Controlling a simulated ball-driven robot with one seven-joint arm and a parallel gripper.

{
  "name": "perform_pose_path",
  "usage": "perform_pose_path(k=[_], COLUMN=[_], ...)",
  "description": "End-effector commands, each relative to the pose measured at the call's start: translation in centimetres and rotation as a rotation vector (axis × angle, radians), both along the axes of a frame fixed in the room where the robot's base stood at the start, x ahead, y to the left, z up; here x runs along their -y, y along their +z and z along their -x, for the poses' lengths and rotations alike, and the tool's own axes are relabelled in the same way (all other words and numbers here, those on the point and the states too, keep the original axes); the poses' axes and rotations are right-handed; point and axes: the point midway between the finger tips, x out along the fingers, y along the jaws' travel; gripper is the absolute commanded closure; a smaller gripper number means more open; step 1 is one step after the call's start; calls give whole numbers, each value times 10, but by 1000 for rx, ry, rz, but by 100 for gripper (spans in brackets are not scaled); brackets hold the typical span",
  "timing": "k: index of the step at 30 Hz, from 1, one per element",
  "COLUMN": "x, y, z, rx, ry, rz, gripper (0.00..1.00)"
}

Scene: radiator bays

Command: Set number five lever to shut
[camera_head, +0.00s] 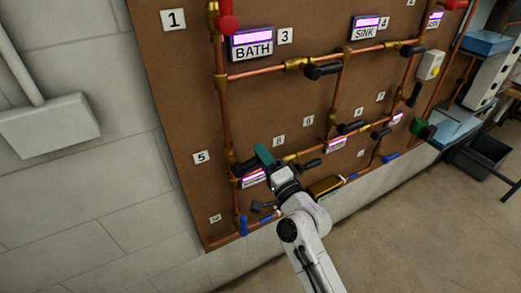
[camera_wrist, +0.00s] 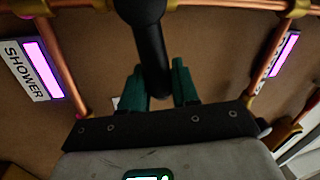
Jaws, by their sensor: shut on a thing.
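The number 5 label (camera_head: 201,157) is on the brown board, left of a vertical copper pipe. Beside it, a black lever (camera_head: 242,168) sits on the pipework and points right, toward my gripper. My gripper (camera_head: 264,155) has green fingers and is at this lever, shut on it. In the wrist view the black lever (camera_wrist: 151,45) comes down from the pipe between the green fingers (camera_wrist: 160,85), with one finger on each side.
Other black levers stick out nearby, one (camera_head: 308,164) just right of my gripper. A blue handle (camera_head: 243,225) is below. A SHOWER sign (camera_wrist: 33,70) shows in the wrist view. Bare floor (camera_head: 400,230) lies to the right.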

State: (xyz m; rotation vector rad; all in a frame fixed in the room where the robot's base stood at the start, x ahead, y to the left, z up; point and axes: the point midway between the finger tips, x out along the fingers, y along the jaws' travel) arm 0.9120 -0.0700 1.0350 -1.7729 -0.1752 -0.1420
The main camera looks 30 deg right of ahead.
Motion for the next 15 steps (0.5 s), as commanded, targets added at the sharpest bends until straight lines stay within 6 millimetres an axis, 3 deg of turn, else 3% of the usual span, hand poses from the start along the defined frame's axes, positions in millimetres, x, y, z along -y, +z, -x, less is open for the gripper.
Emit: perform_pose_path(k=[15], x=[2], y=[-17], z=[0], rx=[-3], ry=[-1], rz=[-214], gripper=[100])
